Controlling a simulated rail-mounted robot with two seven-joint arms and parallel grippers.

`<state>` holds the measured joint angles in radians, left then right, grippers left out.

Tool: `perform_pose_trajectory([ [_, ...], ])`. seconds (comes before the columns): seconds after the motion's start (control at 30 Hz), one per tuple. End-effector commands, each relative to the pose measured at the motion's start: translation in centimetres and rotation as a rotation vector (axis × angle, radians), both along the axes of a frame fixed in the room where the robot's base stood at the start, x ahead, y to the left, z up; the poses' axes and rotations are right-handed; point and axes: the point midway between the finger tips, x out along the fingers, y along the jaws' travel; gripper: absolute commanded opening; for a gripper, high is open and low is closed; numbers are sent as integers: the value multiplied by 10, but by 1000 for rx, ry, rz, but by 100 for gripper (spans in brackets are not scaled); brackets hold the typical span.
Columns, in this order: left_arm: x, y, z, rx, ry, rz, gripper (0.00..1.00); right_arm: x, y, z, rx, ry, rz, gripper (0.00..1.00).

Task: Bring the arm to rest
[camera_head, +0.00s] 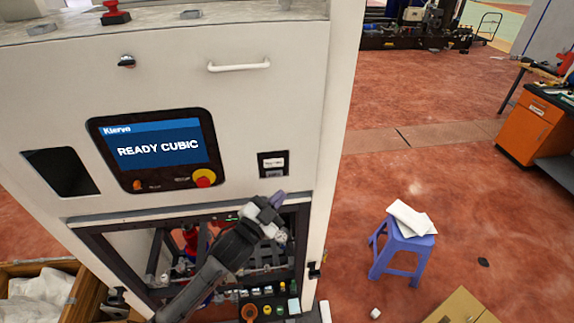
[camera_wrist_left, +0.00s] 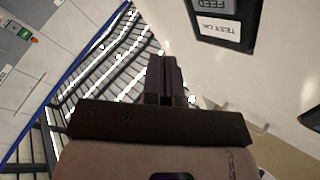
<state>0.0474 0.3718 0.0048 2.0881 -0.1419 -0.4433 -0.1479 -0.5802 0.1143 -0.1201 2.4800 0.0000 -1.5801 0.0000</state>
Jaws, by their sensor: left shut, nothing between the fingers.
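My left arm comes up from the bottom in the head view. Its gripper (camera_head: 279,199) is in front of the lower right part of the dispenser cabinet (camera_head: 285,120), below a small dark label panel (camera_head: 272,164). In the left wrist view the two dark fingers (camera_wrist_left: 166,80) are shut together with nothing between them. The cabinet's label panel shows at the top of that view (camera_wrist_left: 225,22). My right gripper is in neither view.
The cabinet's screen (camera_head: 158,150) reads "READY CUBIC". Below it is an open frame bay with parts inside. A purple stool (camera_head: 401,250) with white items stands on the red floor at right. A cardboard box (camera_head: 461,308) lies lower right. A wooden crate (camera_head: 84,296) is lower left.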

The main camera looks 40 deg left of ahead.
Motion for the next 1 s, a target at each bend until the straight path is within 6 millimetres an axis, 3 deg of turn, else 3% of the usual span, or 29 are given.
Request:
perform_pose_trajectory([
  [0.3, 0, 2, -3, -15, 16, 6, 0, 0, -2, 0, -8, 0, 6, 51],
  [0.57, -8, 22, -45, -134, 317, 159, 0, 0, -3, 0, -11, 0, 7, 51],
  [0.77, -45, 6, -65, -252, 583, 246, 0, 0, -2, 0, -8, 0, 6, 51],
  [0.87, -81, -16, -84, -308, 745, 261, 0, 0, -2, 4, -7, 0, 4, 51],
  [1.0, -147, -54, -117, -364, 964, 242, 0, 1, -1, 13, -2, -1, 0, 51],
])
